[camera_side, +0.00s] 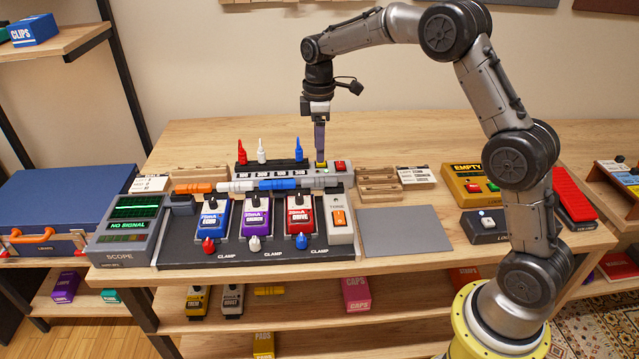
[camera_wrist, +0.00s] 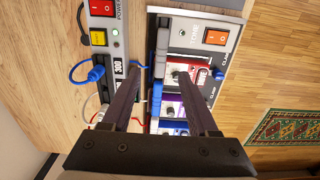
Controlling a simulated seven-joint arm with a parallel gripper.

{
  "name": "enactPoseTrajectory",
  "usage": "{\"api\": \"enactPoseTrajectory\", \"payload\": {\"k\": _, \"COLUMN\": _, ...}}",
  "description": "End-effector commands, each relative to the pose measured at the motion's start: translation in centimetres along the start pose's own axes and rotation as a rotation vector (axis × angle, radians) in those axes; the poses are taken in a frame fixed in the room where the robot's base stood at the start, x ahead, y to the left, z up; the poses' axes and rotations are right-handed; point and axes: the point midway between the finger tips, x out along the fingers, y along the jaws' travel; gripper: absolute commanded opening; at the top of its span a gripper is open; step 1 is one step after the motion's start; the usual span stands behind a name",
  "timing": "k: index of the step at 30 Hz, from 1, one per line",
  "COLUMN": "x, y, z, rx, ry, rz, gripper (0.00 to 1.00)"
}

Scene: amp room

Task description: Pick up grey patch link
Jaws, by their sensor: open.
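The grey patch link (camera_side: 322,181) appears to be the grey bar at the right end of a row of links behind the pedals. My gripper (camera_side: 320,160) points down over the right part of the power unit, slightly behind the link. In the wrist view the two fingers of my gripper (camera_wrist: 158,100) are apart, with nothing held between them. The fingers hide parts of the row.
Orange (camera_side: 194,188) and blue (camera_side: 280,184) links lie in the same row. The power unit (camera_side: 250,176) stands behind, with red, white and blue plugs upright. Several pedals stand in front on a dark board. A grey mat (camera_side: 402,231) to the right is bare.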

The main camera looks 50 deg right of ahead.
Motion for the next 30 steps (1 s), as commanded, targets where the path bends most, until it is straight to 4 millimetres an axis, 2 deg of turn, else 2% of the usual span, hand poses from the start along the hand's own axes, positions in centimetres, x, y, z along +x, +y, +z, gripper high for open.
{"api": "enactPoseTrajectory", "payload": {"k": 4, "x": 2.6, "y": -0.1, "z": 0.0, "rx": 0.0, "ry": -0.002, "rz": -0.002, "gripper": 0.6}}
{"api": "enactPoseTrajectory", "payload": {"k": 13, "x": 4.9, "y": -0.1, "z": -0.1, "rx": -0.001, "ry": 0.0, "rz": 0.0, "gripper": 0.6}}
{"api": "enactPoseTrajectory", "payload": {"k": 21, "x": 8.6, "y": -0.3, "z": -0.3, "rx": -0.001, "ry": -0.001, "rz": -0.001, "gripper": 0.6}}
{"api": "enactPoseTrajectory", "payload": {"k": 30, "x": 9.4, "y": -0.2, "z": -0.3, "rx": 0.0, "ry": 0.001, "rz": 0.001, "gripper": 0.6}}
